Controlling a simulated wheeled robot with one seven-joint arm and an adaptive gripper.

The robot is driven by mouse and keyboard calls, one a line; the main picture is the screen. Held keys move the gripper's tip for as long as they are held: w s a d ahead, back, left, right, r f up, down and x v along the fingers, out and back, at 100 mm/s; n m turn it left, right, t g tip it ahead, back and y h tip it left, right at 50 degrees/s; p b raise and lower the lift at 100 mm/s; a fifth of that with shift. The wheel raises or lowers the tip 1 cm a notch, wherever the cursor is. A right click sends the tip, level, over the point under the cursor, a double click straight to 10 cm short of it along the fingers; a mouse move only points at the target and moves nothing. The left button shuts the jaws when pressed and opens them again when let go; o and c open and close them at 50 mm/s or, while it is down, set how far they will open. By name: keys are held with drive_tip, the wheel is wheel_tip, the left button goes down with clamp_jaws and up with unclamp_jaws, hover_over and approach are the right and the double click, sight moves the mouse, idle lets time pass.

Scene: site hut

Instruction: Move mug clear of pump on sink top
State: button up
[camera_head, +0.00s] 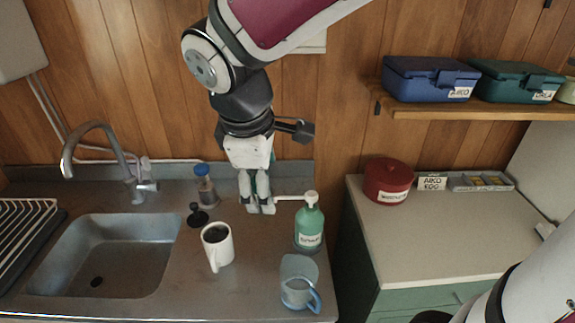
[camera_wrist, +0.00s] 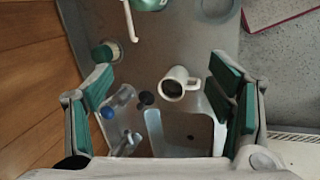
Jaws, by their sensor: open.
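A white mug (camera_head: 225,252) with dark contents stands upright on the metal sink top (camera_head: 180,285), right of the basin. It also shows in the wrist view (camera_wrist: 185,75), between and beyond the fingers. The green pump bottle (camera_head: 309,228) stands to its right, with a white nozzle pointing left; the bottle is partly cut off in the wrist view (camera_wrist: 150,4). The mug and pump are apart. My gripper (camera_head: 258,207) is open and empty, behind the mug and left of the pump, near the nozzle tip in the head view.
A clear bluish jug (camera_head: 298,290) stands at the front right edge. A blue-capped bottle (camera_head: 205,188) and black plug (camera_head: 197,216) are behind the mug. The basin (camera_head: 105,255) and tap (camera_head: 135,182) lie left. A round green-topped item (camera_wrist: 107,52) shows near the wall.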

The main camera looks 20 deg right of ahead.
drive_tip(key=s+d+r+m+t+y, duration=0.1)
drive_tip(key=s+d+r+m, duration=0.1)
drive_tip(key=s+m, duration=0.4)
drive_tip(key=s+d+r+m+t+y, duration=0.1)
drive_tip(key=s+d+r+m, duration=0.1)
drive_tip(key=s+m, duration=0.3)
drive_tip(key=shift+s+d+r+m, duration=0.3)
drive_tip(key=shift+s+m, duration=0.1)
drive_tip(key=shift+s, duration=0.45)
